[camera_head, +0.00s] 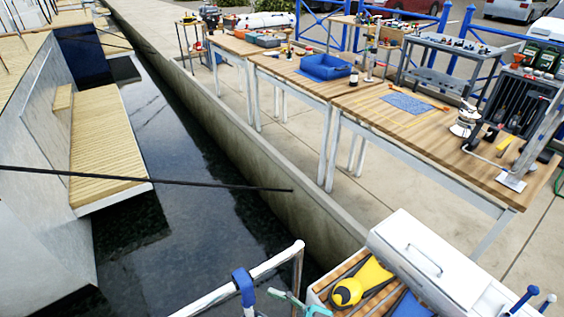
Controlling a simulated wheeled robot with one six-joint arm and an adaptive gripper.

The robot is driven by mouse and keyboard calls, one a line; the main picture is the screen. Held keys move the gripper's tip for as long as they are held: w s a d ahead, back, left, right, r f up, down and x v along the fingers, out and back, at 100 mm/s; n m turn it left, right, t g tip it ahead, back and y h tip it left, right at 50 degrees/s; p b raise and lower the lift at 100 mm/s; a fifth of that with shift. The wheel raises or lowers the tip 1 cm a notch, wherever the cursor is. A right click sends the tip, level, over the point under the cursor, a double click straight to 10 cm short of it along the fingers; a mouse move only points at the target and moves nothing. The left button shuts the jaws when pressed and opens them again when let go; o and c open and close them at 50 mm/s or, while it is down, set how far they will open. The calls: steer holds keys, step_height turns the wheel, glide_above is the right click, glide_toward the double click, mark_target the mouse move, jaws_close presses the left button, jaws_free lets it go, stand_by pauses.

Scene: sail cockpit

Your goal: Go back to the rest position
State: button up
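My gripper does not show in the head view, and I cannot tell whether it is open, shut or holding anything. No part that I can surely call my arm shows either. The task names no other object.
Dark water (165,150) lies between a boat with a slatted platform (105,140) and the concrete quay (230,130). Long wooden workbenches (360,118) hold a blue tray (325,67) and tools. Near are a metal rail (222,292), a yellow-and-black object (360,282) and a white box (430,255).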

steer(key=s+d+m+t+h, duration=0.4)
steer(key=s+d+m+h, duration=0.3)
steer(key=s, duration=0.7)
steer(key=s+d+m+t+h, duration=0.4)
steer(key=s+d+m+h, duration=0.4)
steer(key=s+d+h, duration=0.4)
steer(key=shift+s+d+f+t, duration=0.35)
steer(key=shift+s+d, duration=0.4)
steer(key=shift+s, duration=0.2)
